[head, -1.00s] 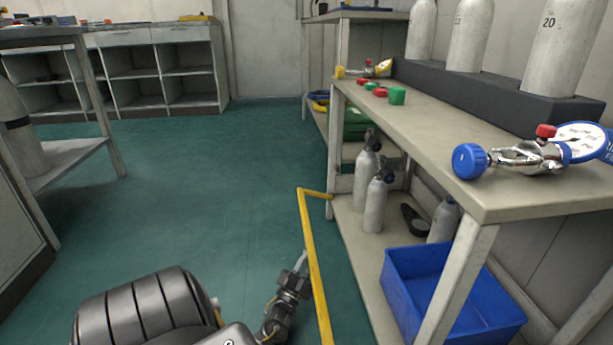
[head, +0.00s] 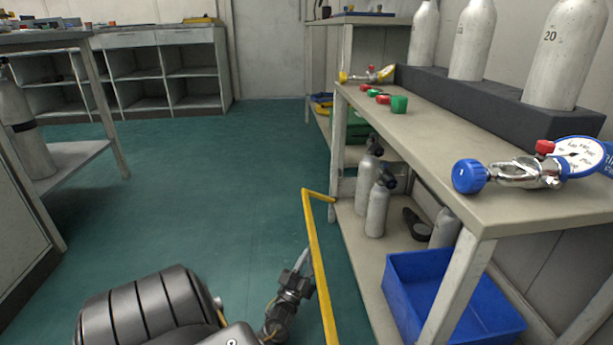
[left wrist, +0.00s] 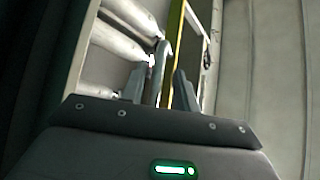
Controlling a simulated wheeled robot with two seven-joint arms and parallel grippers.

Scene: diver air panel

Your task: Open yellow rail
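The yellow rail (head: 315,255) is a thin bar beside the shelf bench. It runs from a bent end at the bench's far leg down to the bottom edge of the head view. My left gripper (head: 304,270) is low in the head view, close against the rail's left side; I cannot tell there whether they touch. In the left wrist view the two fingers (left wrist: 160,88) stand apart, and the yellow rail (left wrist: 173,55) shows in the gap between them, with a grey bar beside it. My right gripper is out of view.
The bench (head: 420,140) on the right carries a gauge with a blue knob (head: 469,176). Its lower shelf holds small cylinders (head: 377,208) and a blue bin (head: 440,290). Green floor (head: 200,190) is clear to the left, up to another bench (head: 75,155).

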